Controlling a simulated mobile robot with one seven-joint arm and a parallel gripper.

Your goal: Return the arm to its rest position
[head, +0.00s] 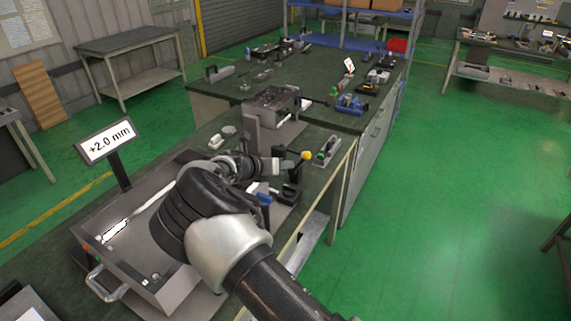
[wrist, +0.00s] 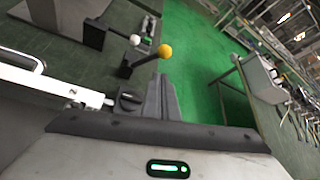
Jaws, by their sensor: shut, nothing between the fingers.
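My arm reaches from the bottom of the head view over the near bench, bent above an open metal box (head: 120,275). My gripper (head: 283,166) is at the far side of that box, just left of a yellow-knobbed lever (head: 306,155). In the wrist view my gripper (wrist: 160,88) shows its two dark fingers together, with nothing between them. The yellow knob (wrist: 165,51) appears just beyond the fingertips; I cannot tell whether they touch its lever. My forearm hides part of the box.
A sign reading "+2.0 mm" (head: 108,142) stands behind the box. A metal block fixture (head: 268,105) and a small green-and-grey device (head: 327,150) are on the bench beyond my gripper. Open green floor (head: 440,220) lies to the right.

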